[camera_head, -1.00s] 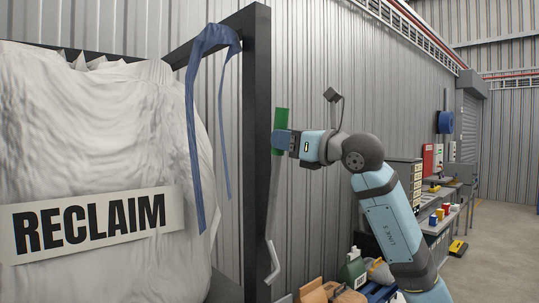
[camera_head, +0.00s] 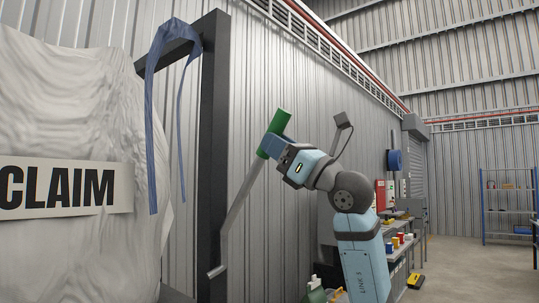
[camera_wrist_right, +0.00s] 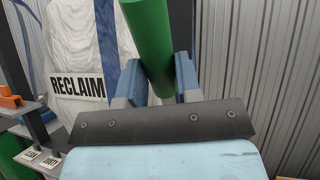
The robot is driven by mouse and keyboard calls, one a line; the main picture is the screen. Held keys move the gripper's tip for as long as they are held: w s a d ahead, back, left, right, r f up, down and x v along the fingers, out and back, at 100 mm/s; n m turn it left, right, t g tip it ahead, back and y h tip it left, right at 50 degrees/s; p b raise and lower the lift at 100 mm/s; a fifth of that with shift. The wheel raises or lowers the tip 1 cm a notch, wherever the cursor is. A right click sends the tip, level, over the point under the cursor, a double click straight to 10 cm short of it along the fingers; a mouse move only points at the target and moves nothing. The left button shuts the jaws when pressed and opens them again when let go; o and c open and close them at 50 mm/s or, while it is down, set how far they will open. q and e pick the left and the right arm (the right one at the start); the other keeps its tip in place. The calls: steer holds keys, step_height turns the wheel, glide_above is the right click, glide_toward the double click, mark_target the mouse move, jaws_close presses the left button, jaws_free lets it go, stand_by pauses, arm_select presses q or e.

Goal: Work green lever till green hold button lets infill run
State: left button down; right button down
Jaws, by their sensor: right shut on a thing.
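The green lever shows in the head view as a green grip (camera_head: 281,121) on a long grey bar (camera_head: 239,208). The bar leans with its top to the right. My right gripper (camera_head: 273,145) is shut on the green grip near its lower end. In the right wrist view the green grip (camera_wrist_right: 150,35) passes between the two blue fingers of my right gripper (camera_wrist_right: 158,78). I cannot pick out the green hold button in either view. My left gripper is not in view.
A large white bag (camera_head: 75,110) lettered RECLAIM hangs at the left beside a dark post (camera_head: 212,130) with a blue strap (camera_head: 152,120). Benches with small coloured items (camera_head: 397,240) stand at the right. A blue rack (camera_head: 508,200) is farther back, with open floor before it.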

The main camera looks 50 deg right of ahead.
steer(key=shift+s+a+f, duration=0.1)
steer(key=shift+f, duration=0.1)
steer(key=shift+y, duration=0.3)
steer(key=c, duration=1)
jaws_free()
steer(key=shift+c, duration=0.2)
steer(key=shift+o, duration=1.2)
steer(key=shift+s, duration=0.15)
steer(key=b+v, duration=0.3)
steer(key=v, duration=1)
steer(key=shift+s+f, duration=0.25)
steer(key=shift+s, duration=0.05)
